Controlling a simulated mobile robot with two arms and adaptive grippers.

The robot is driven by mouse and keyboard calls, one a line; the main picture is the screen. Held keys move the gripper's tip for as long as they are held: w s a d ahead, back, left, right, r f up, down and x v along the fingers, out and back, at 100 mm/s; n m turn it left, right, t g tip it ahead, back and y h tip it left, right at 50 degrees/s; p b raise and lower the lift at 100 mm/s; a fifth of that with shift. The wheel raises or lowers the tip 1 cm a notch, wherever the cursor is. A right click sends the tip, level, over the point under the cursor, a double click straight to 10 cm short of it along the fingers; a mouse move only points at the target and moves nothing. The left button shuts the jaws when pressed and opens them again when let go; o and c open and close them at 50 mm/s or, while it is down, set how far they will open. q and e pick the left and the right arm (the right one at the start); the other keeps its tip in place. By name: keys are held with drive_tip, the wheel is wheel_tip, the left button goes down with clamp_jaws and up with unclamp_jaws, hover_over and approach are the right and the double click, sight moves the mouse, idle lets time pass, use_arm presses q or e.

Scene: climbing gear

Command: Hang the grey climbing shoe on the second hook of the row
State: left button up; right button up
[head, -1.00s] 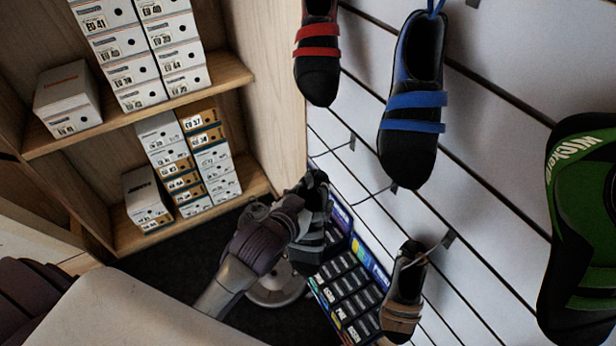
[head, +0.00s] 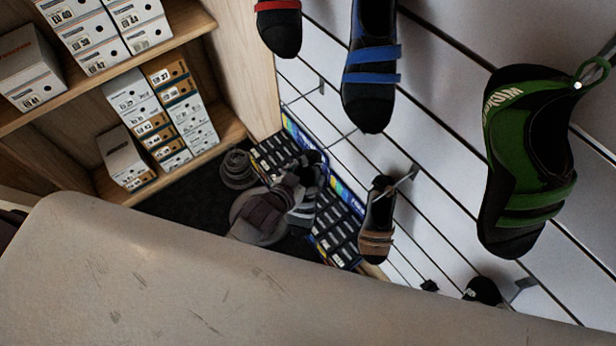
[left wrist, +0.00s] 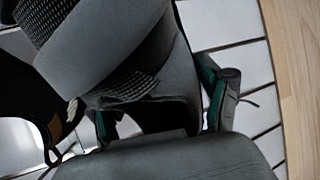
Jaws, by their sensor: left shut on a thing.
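The grey climbing shoe (head: 303,207), with black parts and pale grey straps, is in my left gripper (head: 300,182), low and left of the slatted wall. In the left wrist view the grey shoe (left wrist: 110,50) fills the upper middle, between the teal-edged fingers of the left gripper (left wrist: 165,110), which are shut on it. My right gripper is not in view.
A brown shoe (head: 376,228) hangs right of the second hook. Blue (head: 371,90), red-strapped (head: 279,28) and green (head: 525,165) shoes hang higher up. A display of dark boxes (head: 335,240) stands behind the grey shoe. Shelves with shoe boxes (head: 130,150) are left.

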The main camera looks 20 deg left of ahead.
use_arm(q)
drive_tip(key=w+d+f+b, duration=0.1)
drive_tip(key=w+d+b, duration=0.5)
drive_tip(key=w, duration=0.3)
drive_tip(key=shift+d+f+b, duration=0.25)
drive_tip(key=shift+d+b, duration=0.1)
drive_tip(key=shift+d, duration=0.2)
idle(0.6)
idle(0.6)
drive_tip(key=o, duration=1.3)
drive_tip(key=shift+f, duration=0.1)
